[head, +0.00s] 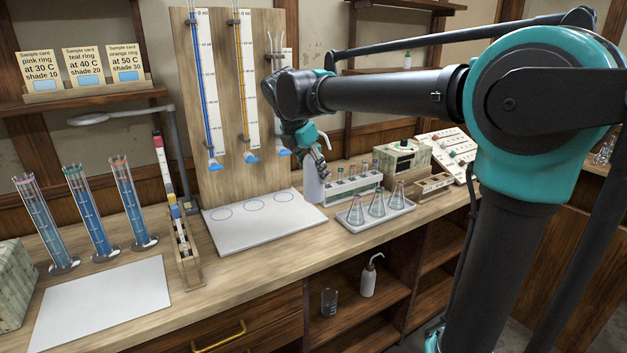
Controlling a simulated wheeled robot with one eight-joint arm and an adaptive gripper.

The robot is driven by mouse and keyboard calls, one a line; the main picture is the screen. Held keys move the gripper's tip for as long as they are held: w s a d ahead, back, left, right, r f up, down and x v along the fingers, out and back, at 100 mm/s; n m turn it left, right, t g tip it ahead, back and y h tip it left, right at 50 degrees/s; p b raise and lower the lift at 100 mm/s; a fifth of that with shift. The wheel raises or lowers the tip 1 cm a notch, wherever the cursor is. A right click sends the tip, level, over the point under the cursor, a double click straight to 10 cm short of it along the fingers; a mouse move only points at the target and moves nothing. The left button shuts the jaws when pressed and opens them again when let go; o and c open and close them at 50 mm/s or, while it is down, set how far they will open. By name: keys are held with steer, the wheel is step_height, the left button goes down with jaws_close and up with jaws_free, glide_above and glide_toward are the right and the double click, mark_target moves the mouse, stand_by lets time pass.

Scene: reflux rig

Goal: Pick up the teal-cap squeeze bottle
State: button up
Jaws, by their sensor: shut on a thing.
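My gripper (319,163) is shut on a pale, whitish bottle (313,187) above the back of the bench, just right of the white board with drawn circles. The bottle hangs roughly upright below the fingers. Its top is hidden by the gripper, so I cannot make out its cap colour; teal shows around there, but part of it is my own arm. I cannot tell whether its base touches the bench.
A tray (349,222) with several flasks and a rack of tubes (352,187) stand close to the right. The white board (262,235) is clear. A white squeeze bottle (369,280) and beaker (329,302) stand on the lower shelf. Tall cylinders (90,222) stand left.

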steer(key=shift+r, duration=2.5)
steer(key=shift+r, duration=0.1)
steer(key=shift+s, duration=0.1)
